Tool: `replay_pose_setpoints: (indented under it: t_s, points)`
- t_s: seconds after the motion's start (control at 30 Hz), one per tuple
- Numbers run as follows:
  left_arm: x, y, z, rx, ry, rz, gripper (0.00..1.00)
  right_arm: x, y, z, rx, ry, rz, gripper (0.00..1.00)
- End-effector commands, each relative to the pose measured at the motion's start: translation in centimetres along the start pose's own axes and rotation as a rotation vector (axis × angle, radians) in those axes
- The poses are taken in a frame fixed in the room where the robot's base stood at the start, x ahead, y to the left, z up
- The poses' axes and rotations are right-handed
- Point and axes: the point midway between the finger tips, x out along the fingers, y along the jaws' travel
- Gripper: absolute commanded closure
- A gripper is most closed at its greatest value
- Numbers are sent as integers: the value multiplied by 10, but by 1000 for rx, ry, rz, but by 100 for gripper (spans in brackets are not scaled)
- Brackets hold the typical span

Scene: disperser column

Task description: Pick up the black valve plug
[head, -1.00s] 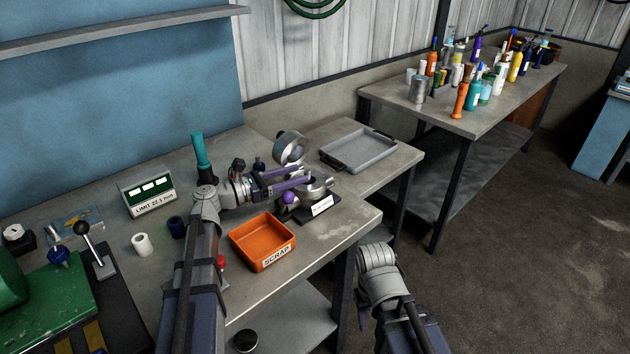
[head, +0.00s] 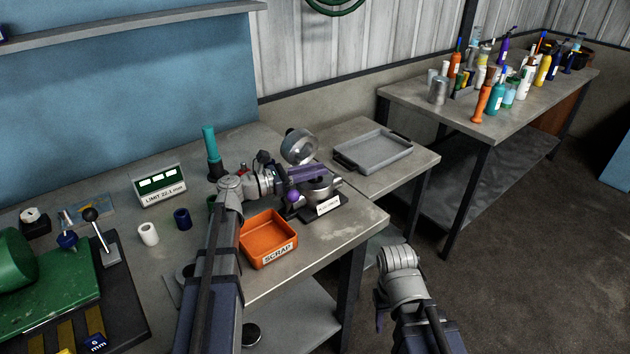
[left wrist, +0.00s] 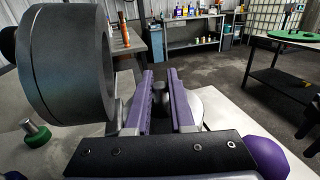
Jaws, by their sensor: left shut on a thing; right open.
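My left gripper (head: 308,173) reaches in over the silver cup (head: 320,190) of the fixture, its purple fingers close together. In the left wrist view, my left gripper (left wrist: 161,98) is shut on a small dark piece, the black valve plug (left wrist: 159,92), mostly hidden between the fingers. In the head view the plug is hidden by the fingers. I cannot tell whether it is clear of the cup. My right gripper (head: 380,312) is low in front of the bench, mostly hidden by its own wrist; it is open and away from the fixture.
A round metal ring (head: 299,147) stands upright behind the cup; it looms at left in the wrist view (left wrist: 70,65). A purple ball knob (head: 292,195) is beside the cup. An orange scrap bin (head: 268,239) is in front, a grey tray (head: 373,151) at back right.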

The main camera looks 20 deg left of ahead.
Motion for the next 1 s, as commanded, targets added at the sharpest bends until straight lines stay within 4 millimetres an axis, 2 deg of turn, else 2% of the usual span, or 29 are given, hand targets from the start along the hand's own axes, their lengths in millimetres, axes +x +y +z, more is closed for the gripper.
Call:
replay_pose_setpoints:
  t_s: [0.67,1.0]
  points:
    - [0,0,1,0,0,0,100,-1,0,0,0,0,0,50]
    - [0,0,17,0,0,0,100,-17,2,1,0,0,0,50]
